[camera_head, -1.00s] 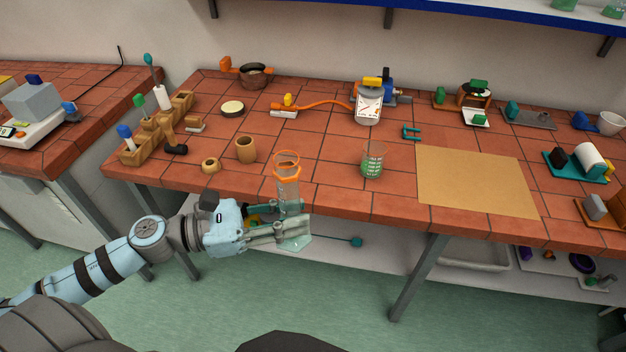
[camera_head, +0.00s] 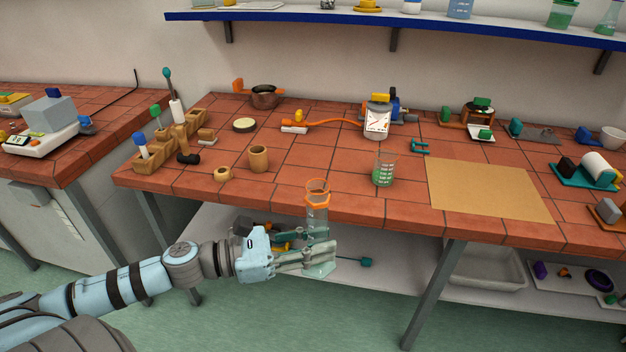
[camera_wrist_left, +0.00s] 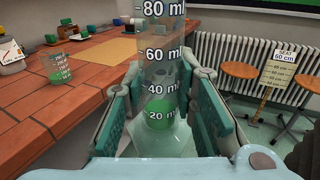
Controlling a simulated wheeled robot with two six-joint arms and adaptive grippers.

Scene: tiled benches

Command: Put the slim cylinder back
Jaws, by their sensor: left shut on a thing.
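The slim cylinder (camera_head: 317,217) is clear, with an orange collar near its top and a wide clear foot. It stands upright in my left gripper (camera_head: 305,251), in front of the bench's front edge, with its foot below the bench top. In the left wrist view the slim cylinder (camera_wrist_left: 160,72) shows white marks from 20 to 80 ml and green at its lower part. The green finger pads of my left gripper (camera_wrist_left: 160,105) close on it from both sides. My right gripper is not in view.
A beaker with green liquid (camera_head: 384,172) stands near the bench's front edge, right of the cylinder. A tan mat (camera_head: 490,190) lies bare further right. Wooden pots (camera_head: 258,158) and a wooden rack (camera_head: 155,164) stand left. A lower shelf (camera_head: 400,262) lies under the bench.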

